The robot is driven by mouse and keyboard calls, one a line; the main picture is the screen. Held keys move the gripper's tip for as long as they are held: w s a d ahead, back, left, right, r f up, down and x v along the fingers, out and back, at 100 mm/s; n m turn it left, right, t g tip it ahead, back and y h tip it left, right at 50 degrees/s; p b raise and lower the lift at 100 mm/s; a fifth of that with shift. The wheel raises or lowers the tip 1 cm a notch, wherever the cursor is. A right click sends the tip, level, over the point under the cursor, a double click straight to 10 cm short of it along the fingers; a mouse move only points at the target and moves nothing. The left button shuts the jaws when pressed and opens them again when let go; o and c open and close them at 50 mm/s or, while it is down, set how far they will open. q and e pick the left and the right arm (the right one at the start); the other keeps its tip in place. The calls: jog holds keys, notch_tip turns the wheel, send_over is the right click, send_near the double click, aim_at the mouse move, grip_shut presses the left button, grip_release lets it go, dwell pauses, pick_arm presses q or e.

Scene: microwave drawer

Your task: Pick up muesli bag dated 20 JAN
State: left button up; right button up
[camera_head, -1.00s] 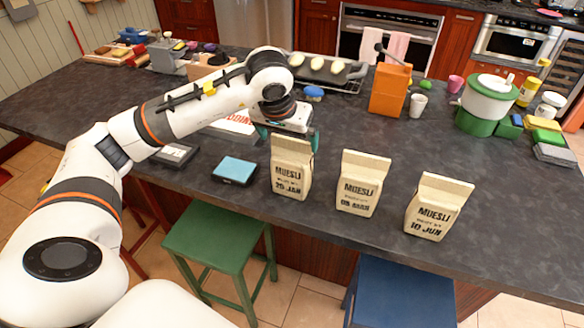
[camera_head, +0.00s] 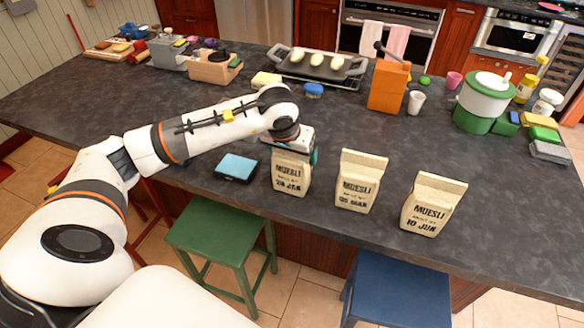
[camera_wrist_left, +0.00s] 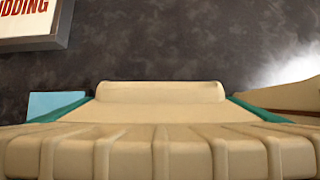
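The muesli bag marked 20 JAN (camera_head: 290,178) is a cream paper bag standing upright on the dark counter, leftmost of three. My left gripper (camera_head: 293,152) is down at its top, with fingers on either side. In the left wrist view the bag's ridged top (camera_wrist_left: 160,150) fills the space between the teal fingers (camera_wrist_left: 160,104). No clear gap shows, but I cannot tell whether they press on it. The bags marked 05 MAR (camera_head: 360,183) and 10 JUN (camera_head: 432,205) stand to the right. My right gripper is not in view.
A light-blue-topped box (camera_head: 236,167) lies just left of the bag. An orange block (camera_head: 388,88), a white cup (camera_head: 416,103) and a tray (camera_head: 318,68) are farther back. A green-and-white pot (camera_head: 487,102) stands at right. Stools (camera_head: 222,238) are below the counter's front edge.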

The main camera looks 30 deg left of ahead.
pick_arm(q)
jog(key=c, duration=0.8)
jog(key=shift+r, duration=0.1)
jog(key=shift+c, duration=0.2)
